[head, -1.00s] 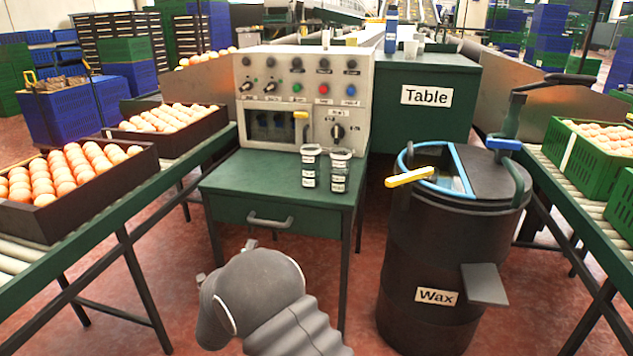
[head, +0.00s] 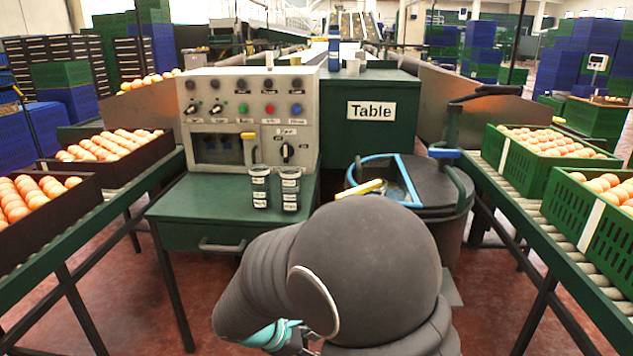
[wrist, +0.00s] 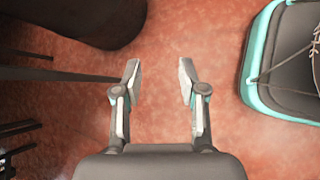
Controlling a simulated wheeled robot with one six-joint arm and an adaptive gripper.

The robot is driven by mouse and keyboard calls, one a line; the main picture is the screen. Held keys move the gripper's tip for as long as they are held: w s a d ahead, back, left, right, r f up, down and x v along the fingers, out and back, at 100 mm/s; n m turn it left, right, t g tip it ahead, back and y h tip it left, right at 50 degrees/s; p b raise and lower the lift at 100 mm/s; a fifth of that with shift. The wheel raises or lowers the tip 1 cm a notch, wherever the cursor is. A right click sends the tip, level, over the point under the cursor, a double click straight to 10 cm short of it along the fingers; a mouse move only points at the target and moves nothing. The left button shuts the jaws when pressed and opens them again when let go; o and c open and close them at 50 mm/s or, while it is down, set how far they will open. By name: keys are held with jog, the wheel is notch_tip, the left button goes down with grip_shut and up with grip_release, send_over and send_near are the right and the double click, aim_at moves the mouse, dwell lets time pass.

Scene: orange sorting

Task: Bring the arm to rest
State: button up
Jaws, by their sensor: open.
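My gripper (wrist: 158,82) shows in the wrist view with its two fingers apart and nothing between them. It hangs over bare reddish floor (wrist: 220,35). In the head view my grey arm is folded large in the lower middle, in front of the desk and the wax drum, and the gripper fingers are hidden there.
The green desk (head: 215,238) with the control panel (head: 222,140) and two jars stands ahead. The dark drum (head: 420,185) is right of it, partly behind my arm. Conveyors with orange crates (head: 508,150) run along both sides. A teal-edged black object (wrist: 285,102) lies right in the wrist view.

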jog(key=s+d+r+m+t+y, duration=0.1)
jog(key=s+d+r+m+y, duration=0.6)
jog(key=s+d+r+m, duration=0.9)
jog(key=shift+s+r+m+t+y, duration=0.4)
jog(key=shift+s+r+m, duration=0.5)
jog(key=shift+m, duration=1)
jog(key=shift+w+d+r, duration=0.1)
jog(key=shift+w+r, duration=0.05)
